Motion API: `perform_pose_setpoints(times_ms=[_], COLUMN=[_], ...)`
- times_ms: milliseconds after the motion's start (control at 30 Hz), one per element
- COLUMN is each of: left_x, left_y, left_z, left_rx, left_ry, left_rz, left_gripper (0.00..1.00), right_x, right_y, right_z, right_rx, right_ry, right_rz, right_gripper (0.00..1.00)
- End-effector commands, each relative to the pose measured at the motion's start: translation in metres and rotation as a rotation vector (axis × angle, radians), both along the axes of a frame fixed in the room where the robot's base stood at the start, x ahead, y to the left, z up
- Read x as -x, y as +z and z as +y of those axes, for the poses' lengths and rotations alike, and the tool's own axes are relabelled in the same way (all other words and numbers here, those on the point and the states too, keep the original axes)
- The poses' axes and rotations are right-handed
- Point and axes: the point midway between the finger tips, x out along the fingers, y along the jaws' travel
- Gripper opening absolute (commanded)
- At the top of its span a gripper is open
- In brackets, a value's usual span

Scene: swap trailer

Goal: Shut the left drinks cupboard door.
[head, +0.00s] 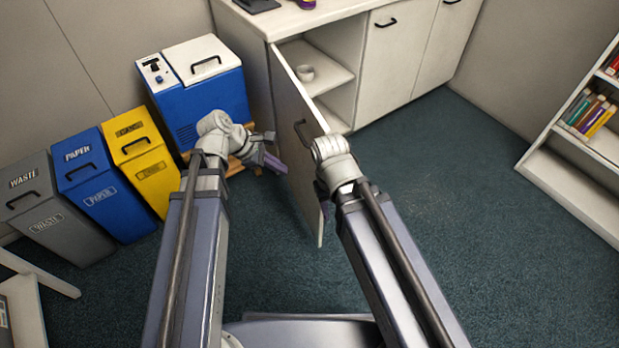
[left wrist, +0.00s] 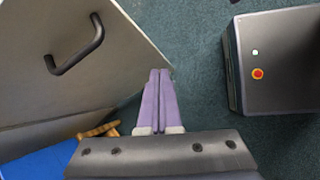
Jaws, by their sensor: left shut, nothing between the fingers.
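The left drinks cupboard door (head: 290,105) is white and stands open, swung out over the floor. Its outer face and dark handle (head: 300,133) face left. My left gripper (head: 277,165) is shut and empty, low on the outer-face side of the door. In the left wrist view the door (left wrist: 60,95) fills the left side, and the closed purple fingers (left wrist: 160,72) point near its edge; I cannot tell if they touch. My right gripper (head: 322,192) is mostly hidden by its own wrist, near the door's free end.
A blue cool box (head: 205,100) and yellow, blue and grey bins (head: 95,185) stand left. A bookshelf (head: 575,190) stands right. The carpet (head: 450,200) between is clear.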

Motion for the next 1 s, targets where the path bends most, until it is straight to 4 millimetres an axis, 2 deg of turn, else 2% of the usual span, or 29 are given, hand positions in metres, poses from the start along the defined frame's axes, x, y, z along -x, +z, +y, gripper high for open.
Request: perform_pose_setpoints(times_ms=[33,133,300,467,667,1000], left_x=[-0.009,-0.021,-0.029,-0.030,-0.036,-0.054], left_y=[-0.015,-0.016,-0.014,-0.013,-0.031,-0.079], left_z=[0.008,0.017,0.024,0.024,0.012,-0.031], left_rx=[0.053,0.148,0.231,0.241,0.239,0.236], left_ry=[0.098,0.254,0.378,0.393,0.388,0.386], left_rz=[0.033,0.095,0.151,0.160,0.157,0.157], left_gripper=[0.00,0.00,0.00,0.00,0.00,0.00], right_x=[0.000,0.000,0.000,0.000,0.000,0.000], right_y=[-0.020,-0.031,-0.038,-0.038,-0.055,-0.103], right_z=[0.000,0.000,0.000,0.000,0.000,0.000], right_rx=[0.000,0.000,0.000,0.000,0.000,0.000], right_ry=[0.000,0.000,0.000,0.000,0.000,0.000], right_rz=[0.000,0.000,0.000,0.000,0.000,0.000], right_gripper=[0.45,0.45,0.45,0.45,0.45,0.45])
